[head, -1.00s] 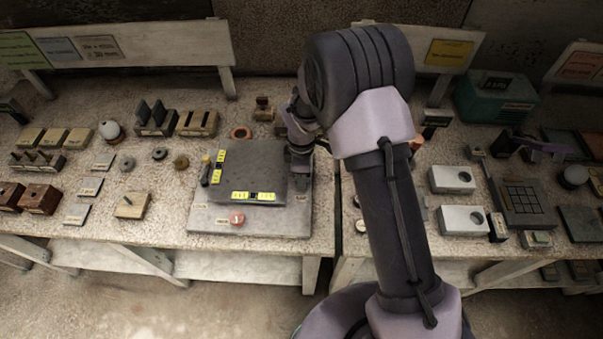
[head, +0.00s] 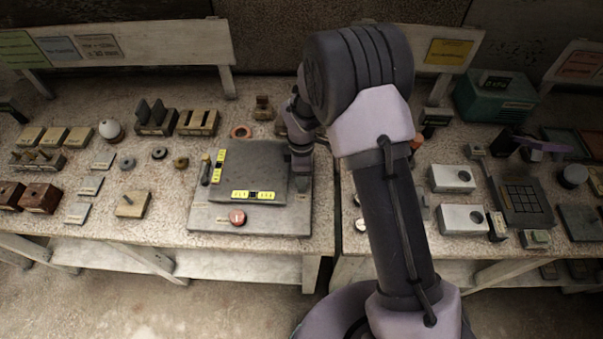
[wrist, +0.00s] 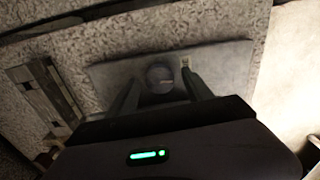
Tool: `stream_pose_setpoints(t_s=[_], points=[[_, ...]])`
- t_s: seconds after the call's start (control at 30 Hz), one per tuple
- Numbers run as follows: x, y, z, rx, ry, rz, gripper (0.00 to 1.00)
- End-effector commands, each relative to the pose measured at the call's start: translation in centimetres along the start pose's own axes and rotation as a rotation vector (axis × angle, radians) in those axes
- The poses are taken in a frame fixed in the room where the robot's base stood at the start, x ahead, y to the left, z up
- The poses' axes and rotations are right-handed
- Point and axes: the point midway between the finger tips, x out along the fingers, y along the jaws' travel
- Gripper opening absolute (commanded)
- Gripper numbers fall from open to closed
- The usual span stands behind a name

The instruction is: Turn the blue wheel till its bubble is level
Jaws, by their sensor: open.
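A dark grey square plate (head: 252,165) lies over a larger pale base slab (head: 200,222). A yellow level strip (head: 254,195) runs along the plate's front edge and another (head: 219,166) along its left side. Their bubbles are too small to read. A red wheel (head: 237,217) sits at the front. My gripper (head: 300,172) points down at the plate's right side. In the wrist view my gripper (wrist: 163,88) is open, with a finger on each side of a dark round wheel (wrist: 160,78). Its colour is too dim to confirm as blue, and I cannot tell whether the fingers touch it.
Wooden blocks (head: 131,204) and discs crowd the table's left. On the right table are white blocks (head: 462,220) and a keypad (head: 522,201). A gap separates the tables.

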Motion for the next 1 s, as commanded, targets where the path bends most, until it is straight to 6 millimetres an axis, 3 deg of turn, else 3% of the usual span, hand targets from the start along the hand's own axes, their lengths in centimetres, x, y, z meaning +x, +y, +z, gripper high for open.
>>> stream_pose_setpoints(t_s=[0.17,0.5,0.63,0.8,1.0], points=[[-1.4,0.1,0.0,0.0,0.001,0.002,0.59],[-12.1,0.1,0.0,0.0,0.001,0.004,0.59],[-15.3,0.1,0.0,0.001,0.001,0.003,0.59],[-17.3,0.0,0.0,0.0,0.0,0.0,0.59],[-17.4,0.0,0.0,0.0,0.0,0.0,0.59]])
